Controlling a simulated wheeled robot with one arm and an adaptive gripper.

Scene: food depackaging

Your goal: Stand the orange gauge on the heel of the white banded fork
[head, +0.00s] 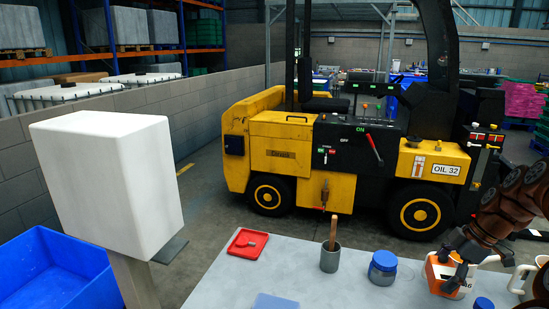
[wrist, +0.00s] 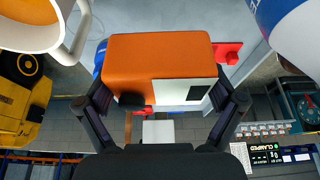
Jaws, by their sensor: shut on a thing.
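The orange gauge is a boxy orange block with a white panel and a dark square. In the wrist view the gauge (wrist: 155,58) sits between the fingers of my gripper (wrist: 164,97), which is shut on it. In the head view the gauge (head: 436,274) shows at the right end of the grey table, partly covered by my gripper (head: 456,268). I cannot tell whether its underside touches the table. I cannot make out the white banded fork or its heel in either view.
The table (head: 225,287) also bears a red tray (head: 240,251), a grey cup (head: 330,261) with a wooden handle, and a blue-lidded jar (head: 382,268). White mugs stand close to the gauge. A yellow forklift (head: 285,143) stands behind. A white block (head: 105,180) rises at left.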

